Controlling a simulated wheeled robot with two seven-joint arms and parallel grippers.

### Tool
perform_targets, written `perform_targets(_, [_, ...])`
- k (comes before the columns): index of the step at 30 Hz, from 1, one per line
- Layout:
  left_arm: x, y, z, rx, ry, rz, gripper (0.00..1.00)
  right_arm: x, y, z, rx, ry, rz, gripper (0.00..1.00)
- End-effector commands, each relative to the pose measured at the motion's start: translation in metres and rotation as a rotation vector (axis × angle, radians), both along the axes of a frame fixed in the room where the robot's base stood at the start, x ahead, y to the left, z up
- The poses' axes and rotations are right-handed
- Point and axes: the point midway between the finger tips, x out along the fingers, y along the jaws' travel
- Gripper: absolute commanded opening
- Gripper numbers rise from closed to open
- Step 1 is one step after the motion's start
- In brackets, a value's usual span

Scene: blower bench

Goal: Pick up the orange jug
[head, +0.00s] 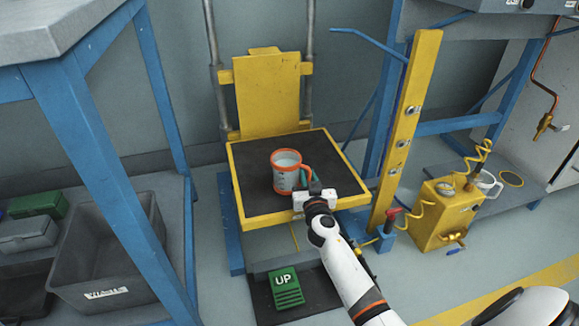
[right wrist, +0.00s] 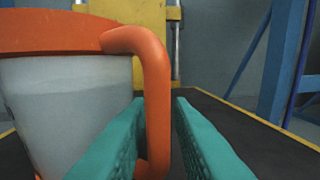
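The orange jug (head: 286,173) stands upright on the black top of a yellow-framed platform (head: 247,222). It has an orange rim and handle and a pale grey body. In the right wrist view the jug (right wrist: 65,95) fills the left side, its base out of frame. My right gripper (head: 312,187) is at the handle, on the jug's right side. Its teal fingers (right wrist: 160,100) are apart, with the upright part of the handle between their tips. A narrow gap shows on the right finger's side; contact on the left is unclear. My left gripper is not in view.
A yellow back plate (head: 268,95) rises behind the platform. A yellow post (head: 408,125) stands close on the right, near my right arm. A blue-legged bench (head: 85,130) and a grey bin (head: 105,270) are at left. A yellow box (head: 443,215) and white mug (head: 487,185) are at right.

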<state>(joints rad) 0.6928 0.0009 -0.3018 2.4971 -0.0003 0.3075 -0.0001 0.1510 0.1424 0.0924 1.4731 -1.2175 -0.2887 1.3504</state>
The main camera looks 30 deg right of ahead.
Motion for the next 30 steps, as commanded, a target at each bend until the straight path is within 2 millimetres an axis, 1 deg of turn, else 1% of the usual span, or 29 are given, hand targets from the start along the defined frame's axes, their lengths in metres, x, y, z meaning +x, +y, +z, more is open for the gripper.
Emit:
perform_targets(5, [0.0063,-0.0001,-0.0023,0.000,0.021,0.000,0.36,-0.0012,0.0018,-0.0001,0.000,0.001,-0.001,0.20])
perform_targets(10, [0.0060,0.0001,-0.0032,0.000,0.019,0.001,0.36,-0.0011,0.0018,-0.0002,0.000,0.000,-0.001,0.20])
perform_targets(11, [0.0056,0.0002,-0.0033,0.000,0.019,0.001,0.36,-0.0011,0.0018,-0.0002,0.000,0.000,-0.001,0.17])
perform_targets(12, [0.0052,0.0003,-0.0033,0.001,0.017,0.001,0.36,-0.0011,0.0018,-0.0001,0.000,0.000,-0.001,0.10])
perform_targets(14, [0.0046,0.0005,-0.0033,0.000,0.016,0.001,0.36,-0.0010,0.0018,-0.0001,0.000,0.000,-0.001,0.00])
perform_targets(25, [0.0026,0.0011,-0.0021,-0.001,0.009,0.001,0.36,-0.0008,0.0017,0.0011,0.001,-0.001,-0.001,0.00])
perform_targets(30, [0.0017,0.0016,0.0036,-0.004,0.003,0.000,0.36,-0.0008,0.0018,0.0092,0.001,-0.001,-0.001,0.00])
